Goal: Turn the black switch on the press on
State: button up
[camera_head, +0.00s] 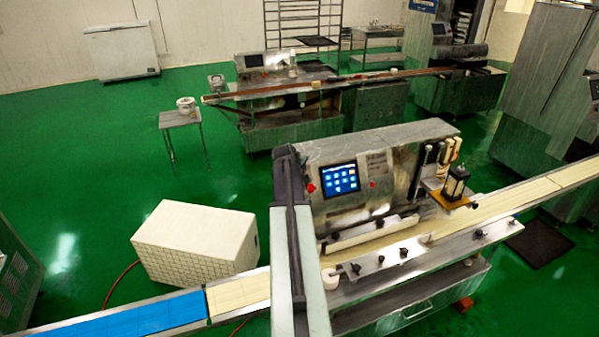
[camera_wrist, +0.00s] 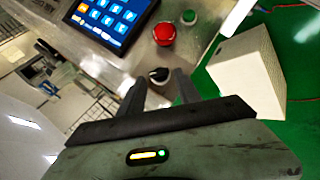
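The press (camera_head: 410,165) is a steel machine with a lit touchscreen (camera_head: 340,179), standing just right of my arm in the head view. In the wrist view, the black switch (camera_wrist: 158,75) is a small round knob on the steel panel, below the red button (camera_wrist: 163,34). My gripper (camera_wrist: 160,82) is open, with one dark finger on each side of the switch in the picture. I cannot tell how close the fingertips are to the knob or whether they touch it. In the head view, my arm hides the switch and the gripper.
A green button (camera_wrist: 188,17) sits above and right of the red one, and the touchscreen (camera_wrist: 112,18) is at upper left. A large white box (camera_head: 195,243) stands on the green floor left of the press. The conveyor (camera_head: 240,293) runs along the front.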

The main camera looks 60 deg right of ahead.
jog(key=p+v, duration=0.3)
jog(key=v, duration=0.2)
jog(key=shift+a+r, duration=0.2)
jog(key=shift+r, duration=0.05)
